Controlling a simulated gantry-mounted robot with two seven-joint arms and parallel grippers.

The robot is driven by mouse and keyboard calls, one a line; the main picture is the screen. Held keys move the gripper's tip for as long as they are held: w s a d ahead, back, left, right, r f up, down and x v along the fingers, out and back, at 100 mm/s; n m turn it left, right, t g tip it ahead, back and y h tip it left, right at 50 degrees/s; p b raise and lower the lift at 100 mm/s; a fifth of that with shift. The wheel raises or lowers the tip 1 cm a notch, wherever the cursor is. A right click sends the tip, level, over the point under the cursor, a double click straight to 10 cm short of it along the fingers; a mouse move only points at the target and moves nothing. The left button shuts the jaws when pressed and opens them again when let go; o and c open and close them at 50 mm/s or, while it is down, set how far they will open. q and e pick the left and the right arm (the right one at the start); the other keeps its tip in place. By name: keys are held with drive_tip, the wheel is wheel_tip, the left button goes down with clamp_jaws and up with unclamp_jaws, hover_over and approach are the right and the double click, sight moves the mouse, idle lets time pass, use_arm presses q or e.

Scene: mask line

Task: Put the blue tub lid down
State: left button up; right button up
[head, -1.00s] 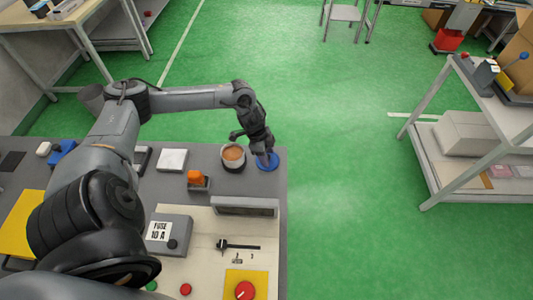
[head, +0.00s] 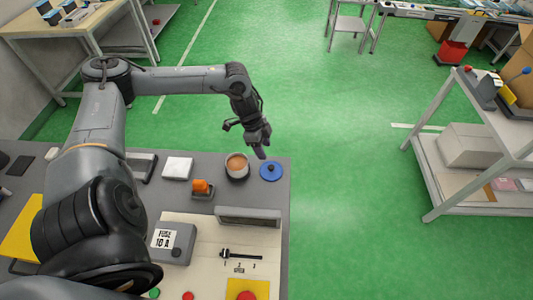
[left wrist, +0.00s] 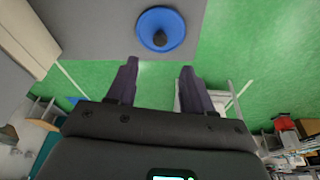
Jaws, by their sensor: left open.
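The blue tub lid (head: 271,171) lies flat on the grey bench top, near its right edge, with its dark knob up. It also shows in the left wrist view (left wrist: 150,24), beyond my fingertips. My right gripper is not in view.
An orange item in a small holder (head: 202,189), a white block (head: 177,168) and a grey fuse box (head: 173,242) are on the bench to the left and front. A long grey block (head: 248,216) lies in front of the lid.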

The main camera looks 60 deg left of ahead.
use_arm(q)
drive_tip(key=shift+v, duration=1.1)
